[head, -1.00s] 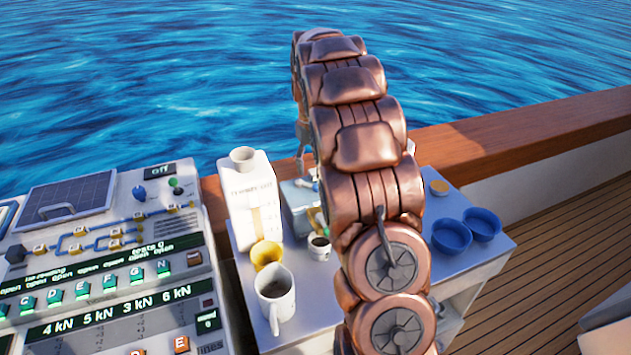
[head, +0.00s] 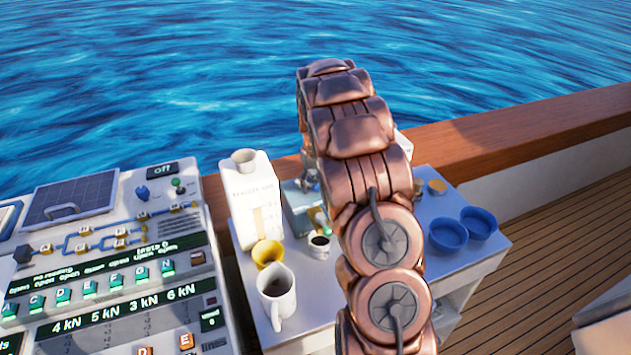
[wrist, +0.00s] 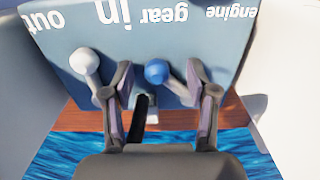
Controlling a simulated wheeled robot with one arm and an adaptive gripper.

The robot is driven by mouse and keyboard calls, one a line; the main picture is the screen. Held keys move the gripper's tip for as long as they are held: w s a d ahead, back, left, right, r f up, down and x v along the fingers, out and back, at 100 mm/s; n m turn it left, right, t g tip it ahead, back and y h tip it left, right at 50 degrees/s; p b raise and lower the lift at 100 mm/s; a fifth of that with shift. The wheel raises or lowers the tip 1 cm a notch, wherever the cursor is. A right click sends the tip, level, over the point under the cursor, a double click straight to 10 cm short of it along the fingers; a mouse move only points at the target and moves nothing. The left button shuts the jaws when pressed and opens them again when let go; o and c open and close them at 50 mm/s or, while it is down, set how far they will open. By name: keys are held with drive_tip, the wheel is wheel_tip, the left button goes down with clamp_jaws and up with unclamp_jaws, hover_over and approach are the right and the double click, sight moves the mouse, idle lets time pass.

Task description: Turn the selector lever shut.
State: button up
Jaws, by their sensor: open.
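A blue-grey box (wrist: 140,45) fills the upper wrist view, its lettering upside down: "out", "in", "gear", "engine". It carries a lever with a white ball knob (wrist: 85,62) at left and one with a blue ball knob (wrist: 157,72) near the middle. I cannot tell which is the selector lever. My gripper (wrist: 159,78) is open, one finger on each side of the blue knob in the picture; contact is not clear.
A control console (head: 100,250) is at left. A wooden rail (head: 500,135) runs behind.

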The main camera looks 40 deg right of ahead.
sight(306, 196)
drive_tip(key=shift+c, duration=0.3)
clamp_jaws()
drive_tip(key=shift+a+b, duration=0.1)
drive_tip(key=shift+b, duration=0.35)
drive_tip(key=shift+s+a+f+m+b, duration=0.15)
drive_tip(key=shift+a+m+b, duration=0.2)
drive_tip(key=shift+m+b, duration=0.75)
drive_tip(key=shift+s+a+m+b, duration=0.1)
drive_tip(key=shift+a+m+b, duration=0.45)
drive_tip(key=shift+m+b, duration=0.6)
drive_tip(key=shift+a+r+m+b, duration=0.1)
drive_tip(key=shift+a+m+b, duration=0.4)
drive_tip(key=shift+m, duration=0.6)
drive_tip(key=shift+a+r+m+b, duration=0.1)
drive_tip(key=shift+a+m+b, duration=0.4)
drive_tip(key=shift+m, duration=0.55)
